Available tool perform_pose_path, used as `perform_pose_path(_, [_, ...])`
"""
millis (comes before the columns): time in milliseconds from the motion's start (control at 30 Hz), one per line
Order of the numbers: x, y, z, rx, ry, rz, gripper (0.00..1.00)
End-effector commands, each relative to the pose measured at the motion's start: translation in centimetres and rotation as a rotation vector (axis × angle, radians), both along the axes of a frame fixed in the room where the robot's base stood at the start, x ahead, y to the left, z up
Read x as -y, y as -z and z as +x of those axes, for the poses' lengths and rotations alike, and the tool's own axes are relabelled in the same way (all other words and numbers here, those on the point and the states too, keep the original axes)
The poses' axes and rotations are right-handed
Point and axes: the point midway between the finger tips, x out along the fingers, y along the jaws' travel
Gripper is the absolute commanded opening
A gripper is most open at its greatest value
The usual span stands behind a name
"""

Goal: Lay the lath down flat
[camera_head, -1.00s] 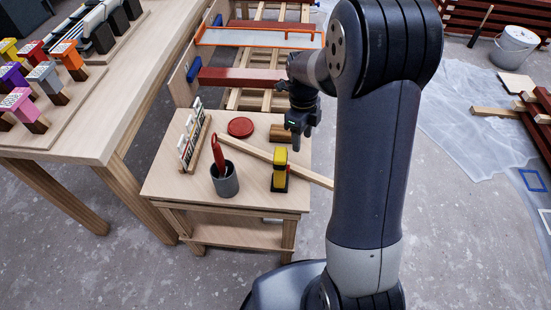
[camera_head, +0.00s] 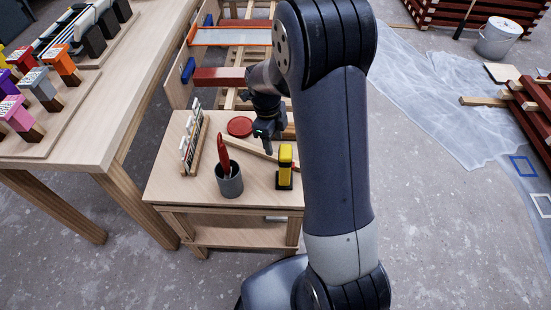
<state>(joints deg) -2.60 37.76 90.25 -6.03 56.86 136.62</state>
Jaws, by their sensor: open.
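The lath (camera_head: 240,145) is a long, pale wooden strip on the small wooden table (camera_head: 176,192). It runs from behind the pencil cup rightward, behind the yellow-and-black block (camera_head: 285,167). My arm hides its right end. I cannot tell whether it rests on its edge or on its broad face. My gripper (camera_head: 266,145) points down, open, over the middle of the lath. Its fingertips overlap the lath in the picture; I cannot tell if they touch it.
A grey cup (camera_head: 229,184) with a red-handled tool stands in front of the lath. A red disc (camera_head: 240,126) lies behind it. A rack of upright pieces (camera_head: 191,145) stands at the left. A workbench (camera_head: 110,110) adjoins on the left.

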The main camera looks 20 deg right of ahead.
Motion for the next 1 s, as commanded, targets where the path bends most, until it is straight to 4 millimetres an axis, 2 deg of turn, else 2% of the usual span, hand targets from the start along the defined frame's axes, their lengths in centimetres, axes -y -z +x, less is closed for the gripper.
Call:
perform_pose_path(167, [0.2,1.4,-0.1,-0.001,0.001,0.0,0.49])
perform_pose_path(400, [0.8,4.9,-0.4,-0.004,0.0,0.0,0.49])
perform_pose_path(500, [0.9,5.8,-0.5,-0.001,0.0,0.0,0.49])
perform_pose_path(767, [0.9,6.1,-0.5,0.0,0.0,0.0,0.49])
perform_pose_path(1000, [0.9,6.1,-0.5,0.0,0.0,0.0,0.31])
